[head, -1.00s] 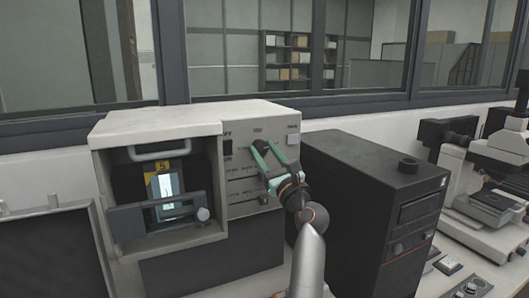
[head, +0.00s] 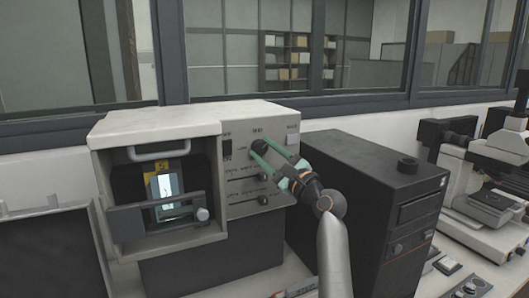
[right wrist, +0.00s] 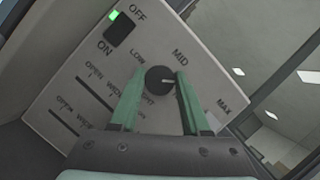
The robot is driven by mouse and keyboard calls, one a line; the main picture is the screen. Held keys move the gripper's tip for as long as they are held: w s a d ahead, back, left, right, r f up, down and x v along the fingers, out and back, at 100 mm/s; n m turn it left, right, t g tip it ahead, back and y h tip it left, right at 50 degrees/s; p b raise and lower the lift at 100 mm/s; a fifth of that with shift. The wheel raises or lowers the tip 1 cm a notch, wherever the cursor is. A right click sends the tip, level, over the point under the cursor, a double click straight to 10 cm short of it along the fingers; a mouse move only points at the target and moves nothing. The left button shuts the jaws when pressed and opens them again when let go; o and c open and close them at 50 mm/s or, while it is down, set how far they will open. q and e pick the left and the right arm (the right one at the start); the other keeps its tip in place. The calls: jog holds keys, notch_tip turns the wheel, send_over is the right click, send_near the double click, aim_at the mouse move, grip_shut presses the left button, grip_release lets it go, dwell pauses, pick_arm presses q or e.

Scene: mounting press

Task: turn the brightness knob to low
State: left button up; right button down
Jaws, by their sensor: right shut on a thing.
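The brightness knob is a small dark round knob (right wrist: 158,78) on the grey control panel. In the right wrist view the words LOW, MID and MAX stand around it, and a short white mark on it points to the right of the picture. My right gripper (right wrist: 160,80) has its green fingers on either side of the knob and is shut on it. In the head view the right gripper (head: 262,152) reaches the upper panel from the lower right, with the knob (head: 259,146) at its fingertips. My left gripper is not in view.
The panel belongs to a pale machine (head: 190,113) with an open bay on its left. An ON/OFF switch (right wrist: 120,29) with a green light and slider slots lie near the knob. A black computer case (head: 350,170) stands close on the right, beside my arm; a microscope (head: 485,190) stands farther right.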

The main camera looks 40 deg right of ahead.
jog(key=n+g+y, duration=0.1)
jog(key=n, duration=0.2)
jog(key=n+g+y, duration=0.1)
jog(key=n, duration=0.3)
jog(key=shift+d+r+n, duration=0.1)
jog(key=shift+r+n, duration=0.1)
jog(key=shift+n, duration=0.1)
jog(key=n+g, duration=0.1)
jog(key=n, duration=0.2)
jog(key=n+g, duration=0.1)
jog(key=n, duration=0.1)
jog(key=shift+r+n+g, duration=0.1)
jog(key=shift+n+g, duration=0.2)
jog(key=shift+n, duration=0.1)
jog(key=n+g+h, duration=0.1)
jog(key=n, duration=0.2)
jog(key=n+g+h, duration=0.1)
jog(key=n, duration=0.1)
jog(key=shift+r+n, duration=0.1)
jog(key=shift+n, duration=0.2)
jog(key=n+g+h, duration=0.1)
jog(key=n+h, duration=0.1)
jog(key=n, duration=0.1)
jog(key=shift+n+g, duration=0.3)
jog(key=shift+c, duration=1.9)
grip_release()
